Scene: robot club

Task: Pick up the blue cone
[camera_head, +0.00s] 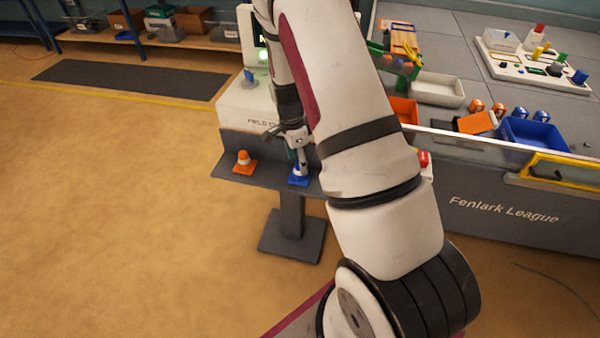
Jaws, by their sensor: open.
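The blue cone (299,176) stands upright on a dark grey shelf (262,188) in front of the white field-control box. Only its lower part and square base show clearly. My gripper (300,160) is open and points down right at the cone, with its fingers around or just in front of the upper part. I cannot tell whether a finger touches it. My white arm comes down across the middle of the view and hides what lies just right of the cone.
An orange cone (244,162) stands on the same shelf to the left. The white box (243,103) rises behind, with a small blue item on top. A walled table (490,200) with bins and parts fills the right. Open floor lies left.

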